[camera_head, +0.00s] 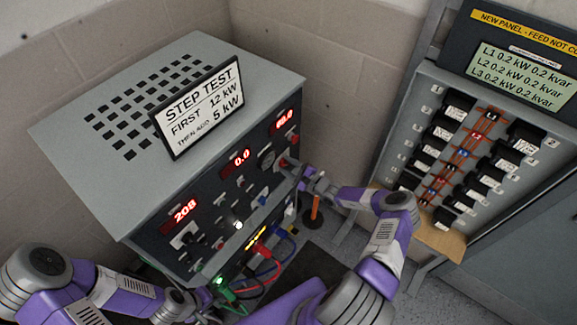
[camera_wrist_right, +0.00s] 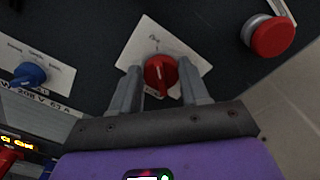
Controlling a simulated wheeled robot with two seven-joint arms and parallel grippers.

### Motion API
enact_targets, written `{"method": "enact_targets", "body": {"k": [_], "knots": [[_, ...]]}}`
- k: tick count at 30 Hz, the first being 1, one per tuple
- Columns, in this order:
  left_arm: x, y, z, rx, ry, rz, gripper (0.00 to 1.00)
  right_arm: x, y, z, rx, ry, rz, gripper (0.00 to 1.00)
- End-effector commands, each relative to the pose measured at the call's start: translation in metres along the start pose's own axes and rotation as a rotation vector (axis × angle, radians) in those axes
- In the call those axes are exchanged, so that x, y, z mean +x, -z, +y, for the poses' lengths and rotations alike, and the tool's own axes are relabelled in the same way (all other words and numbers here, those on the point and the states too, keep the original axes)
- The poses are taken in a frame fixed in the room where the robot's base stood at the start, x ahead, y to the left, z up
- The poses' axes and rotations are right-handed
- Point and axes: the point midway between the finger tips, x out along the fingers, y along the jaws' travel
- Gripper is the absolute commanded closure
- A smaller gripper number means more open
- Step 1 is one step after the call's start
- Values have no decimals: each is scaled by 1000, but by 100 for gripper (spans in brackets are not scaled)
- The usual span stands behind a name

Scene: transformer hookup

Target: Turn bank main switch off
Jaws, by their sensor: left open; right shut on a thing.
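The bank main switch appears to be a red rotary knob (camera_wrist_right: 160,72) on a white plate on the dark panel of the load bank (camera_head: 90,190). In the right wrist view its handle points down towards my gripper. My right gripper (camera_wrist_right: 155,92) has a finger on each side of the knob and is shut on it. In the head view my right gripper (camera_head: 291,166) is at the right end of the panel and covers much of the knob. The plate's lettering is too blurred to read. My left gripper (camera_head: 207,304) is low at the panel's front left, open, away from the switch.
A red mushroom button (camera_wrist_right: 270,36) sits close to the right of the switch. A blue knob (camera_wrist_right: 29,75) is to the left. Coloured cables (camera_head: 265,262) hang below the panel. A breaker panel (camera_head: 400,130) stands at the right. Red displays on the bank are lit.

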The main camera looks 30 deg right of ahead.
Motion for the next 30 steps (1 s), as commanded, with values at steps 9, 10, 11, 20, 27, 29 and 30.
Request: {"method": "enact_targets", "body": {"k": [9, 10, 11, 20, 27, 29, 30], "knots": [[0, 0, 0, 0, 0, 0, 57, 0, 0, 0, -1, 0, -1, 47], [0, 0, 0, 0, 0, 0, 57, 0, 0, 0, -1, 0, -1, 43], [0, 0, 0, 0, 0, 0, 57, 0, 0, 0, -1, 0, -1, 38], [0, 0, 0, 0, 0, 0, 57, 0, 0, 0, 0, 0, 0, 31], [1, 0, 0, 0, 0, 0, 57, -26, 1, 0, 1, 0, 3, 31], [2, 0, -1, 0, 0, 0, 57, -37, 1, -1, -1, 0, 2, 31], [2, 0, -1, 0, 0, 0, 57, -44, 1, 0, 0, 0, 2, 31]]}}
